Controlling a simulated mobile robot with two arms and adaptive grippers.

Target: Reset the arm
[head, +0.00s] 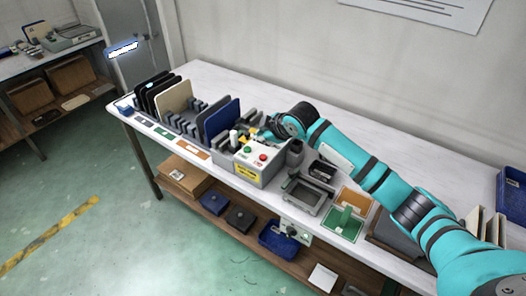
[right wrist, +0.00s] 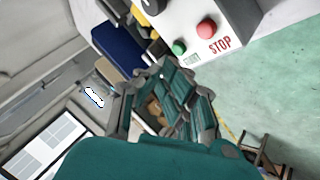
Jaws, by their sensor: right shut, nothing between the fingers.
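My right arm (head: 375,178) is teal and reaches in from the lower right over the table. Its right gripper (head: 264,135) is above the table, behind the control box (head: 255,164) in the head view. In the right wrist view the right gripper (right wrist: 165,72) is shut with nothing in it. The control box, with green and red buttons, also shows close by in the right wrist view (right wrist: 215,15). My left gripper is in neither view.
A rack with upright panels, including a blue panel (head: 220,120) and a beige panel (head: 173,102), stands left of the box. A grey tray (head: 303,196) and a green fixture (head: 343,223) lie right of it. The white table (head: 360,140) is mostly clear at the back.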

